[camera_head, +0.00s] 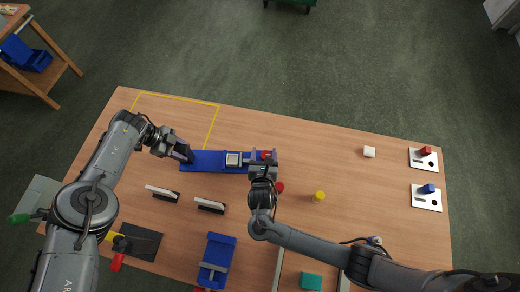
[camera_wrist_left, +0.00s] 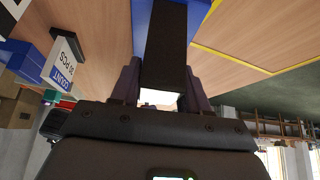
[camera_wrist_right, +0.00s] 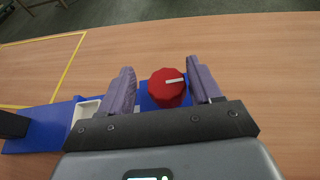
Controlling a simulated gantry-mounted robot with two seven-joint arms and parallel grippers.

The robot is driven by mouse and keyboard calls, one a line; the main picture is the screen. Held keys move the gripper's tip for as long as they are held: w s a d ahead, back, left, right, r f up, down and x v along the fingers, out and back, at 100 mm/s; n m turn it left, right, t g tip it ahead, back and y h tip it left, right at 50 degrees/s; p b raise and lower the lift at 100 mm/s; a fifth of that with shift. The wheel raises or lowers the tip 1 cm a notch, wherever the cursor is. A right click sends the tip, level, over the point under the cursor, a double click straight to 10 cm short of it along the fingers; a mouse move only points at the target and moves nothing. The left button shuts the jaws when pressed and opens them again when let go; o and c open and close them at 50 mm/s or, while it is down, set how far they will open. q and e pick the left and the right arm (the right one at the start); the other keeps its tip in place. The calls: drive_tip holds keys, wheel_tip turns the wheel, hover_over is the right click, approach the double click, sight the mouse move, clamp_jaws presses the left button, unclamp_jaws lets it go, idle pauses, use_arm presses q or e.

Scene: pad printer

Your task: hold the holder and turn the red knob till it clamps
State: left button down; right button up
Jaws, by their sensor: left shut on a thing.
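The blue holder (camera_head: 208,161) lies flat on the table, with a pale square insert (camera_head: 233,159) on it. My left gripper (camera_head: 183,152) is shut on the dark block at the holder's left end; this block (camera_wrist_left: 166,45) shows between the fingers in the left wrist view. The red knob (camera_wrist_right: 168,87), with a white mark on top, is at the holder's right end. My right gripper (camera_wrist_right: 164,88) is open over it, one finger on each side, with small gaps visible. In the head view my right gripper (camera_head: 263,160) partly covers the knob.
Two white-faced signs (camera_head: 162,192) (camera_head: 210,204) stand in front of the holder. A red piece (camera_head: 280,187) and a yellow piece (camera_head: 319,196) are near my right wrist. A blue fixture (camera_head: 216,262) is at the front. The table behind the holder is clear.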

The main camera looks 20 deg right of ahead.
drive_tip(key=shift+d, duration=0.15)
drive_tip(key=shift+d, duration=0.1)
